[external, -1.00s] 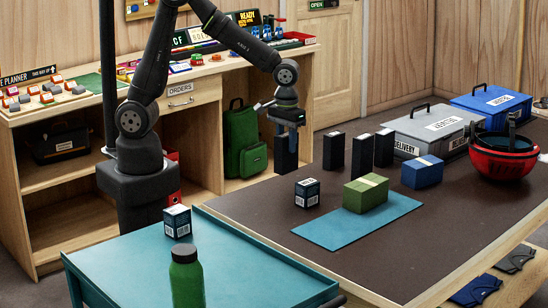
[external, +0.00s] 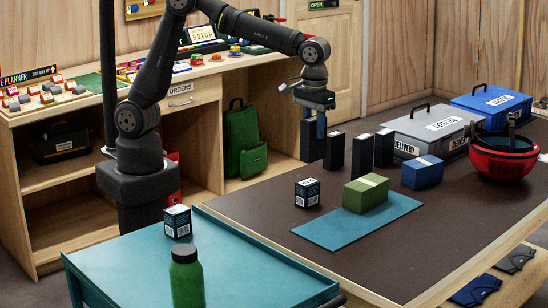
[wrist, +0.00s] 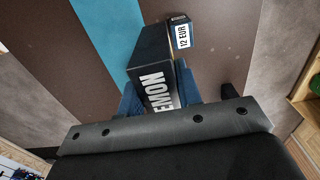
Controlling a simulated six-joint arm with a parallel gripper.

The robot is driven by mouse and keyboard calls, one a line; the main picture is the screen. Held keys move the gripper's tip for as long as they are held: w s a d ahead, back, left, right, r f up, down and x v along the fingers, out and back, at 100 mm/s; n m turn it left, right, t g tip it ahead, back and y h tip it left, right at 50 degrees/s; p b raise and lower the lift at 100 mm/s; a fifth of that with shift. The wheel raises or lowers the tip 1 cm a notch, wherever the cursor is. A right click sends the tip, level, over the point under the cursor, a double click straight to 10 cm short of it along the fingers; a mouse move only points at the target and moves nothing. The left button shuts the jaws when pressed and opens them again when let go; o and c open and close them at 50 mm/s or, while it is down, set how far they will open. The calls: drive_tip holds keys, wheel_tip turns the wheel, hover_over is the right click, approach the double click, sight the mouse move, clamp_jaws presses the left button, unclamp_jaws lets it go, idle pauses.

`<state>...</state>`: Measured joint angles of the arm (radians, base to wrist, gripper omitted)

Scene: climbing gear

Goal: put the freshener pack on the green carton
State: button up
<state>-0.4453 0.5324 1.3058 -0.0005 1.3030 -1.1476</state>
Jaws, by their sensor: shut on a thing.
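My gripper (external: 315,122) is shut on a tall black pack (external: 311,143), the freshener pack, above the far left part of the dark table. In the wrist view, white lettering reading "EMON" shows on the held pack (wrist: 152,62) between the blue fingers. The green carton (external: 366,194) has a pale band on top and sits on a blue mat (external: 330,236), nearer the camera and to the right of my gripper. The carton cannot be made out in the wrist view.
Three similar black packs (external: 362,156) stand just right of the held pack; a pack with a "12 EUR" label (wrist: 180,32) shows beside it in the wrist view. A blue box (external: 422,173), red helmet (external: 500,163), grey case (external: 433,128) and small dark box (external: 307,193) are also on the table.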

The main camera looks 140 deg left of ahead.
drive_tip(key=w+r, duration=0.2)
drive_tip(key=w, duration=0.5)
drive_tip(key=shift+w+a+f, duration=0.1)
drive_tip(key=shift+a+f, duration=1.65)
drive_tip(key=shift+a, duration=0.2)
drive_tip(key=shift+w+a+f, duration=0.1)
drive_tip(key=shift+a+f, duration=1.65)
drive_tip(key=shift+a, duration=0.2)
drive_tip(key=shift+w+a+f, duration=0.1)
drive_tip(key=shift+a+f, duration=1.65)
drive_tip(key=shift+a, duration=0.2)
drive_tip(key=shift+f, duration=0.15)
drive_tip(key=o, duration=1)
wheel_tip(320, 180, up, 12)
